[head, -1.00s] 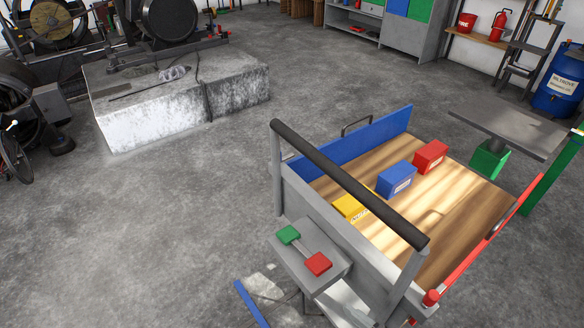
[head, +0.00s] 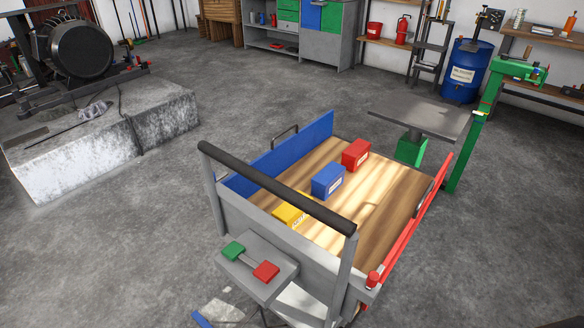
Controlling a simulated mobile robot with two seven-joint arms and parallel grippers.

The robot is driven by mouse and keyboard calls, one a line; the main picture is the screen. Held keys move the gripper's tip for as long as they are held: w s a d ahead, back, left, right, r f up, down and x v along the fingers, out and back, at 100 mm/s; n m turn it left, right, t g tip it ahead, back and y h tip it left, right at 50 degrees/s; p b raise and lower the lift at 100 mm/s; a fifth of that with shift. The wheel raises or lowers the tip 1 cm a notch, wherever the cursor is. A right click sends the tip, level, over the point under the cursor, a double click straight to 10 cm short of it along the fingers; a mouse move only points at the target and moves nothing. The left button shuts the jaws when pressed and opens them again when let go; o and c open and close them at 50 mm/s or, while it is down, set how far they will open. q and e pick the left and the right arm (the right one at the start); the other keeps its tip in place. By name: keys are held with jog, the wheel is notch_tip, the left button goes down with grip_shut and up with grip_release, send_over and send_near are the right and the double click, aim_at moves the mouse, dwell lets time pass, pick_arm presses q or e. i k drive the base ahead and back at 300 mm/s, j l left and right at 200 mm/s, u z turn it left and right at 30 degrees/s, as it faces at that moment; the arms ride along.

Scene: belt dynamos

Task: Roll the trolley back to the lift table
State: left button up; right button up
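The trolley (head: 390,195) stands in the lower middle of the head view. It has a wooden deck, a blue left side panel (head: 290,152), a red right rail (head: 418,222) and a dark push bar (head: 275,188) at the near end. A yellow box (head: 291,212), a blue box (head: 328,181) and a red box (head: 356,154) sit on the deck. What looks like the lift table (head: 420,115), a grey top on a green base, stands beyond the trolley's far right end. A narrow strip of floor seems to separate them.
A concrete block (head: 100,145) carrying a dark machine (head: 80,48) stands at the left. A green post (head: 475,140) stands right of the grey table. A blue drum (head: 466,70) and shelves (head: 300,40) line the back. Floor is clear between block and trolley.

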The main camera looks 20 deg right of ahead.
aim_at(325, 265)
jog(key=j+z, duration=0.15)
jog(key=z, duration=1.1)
jog(key=j, duration=0.85)
jog(key=i+z, duration=0.05)
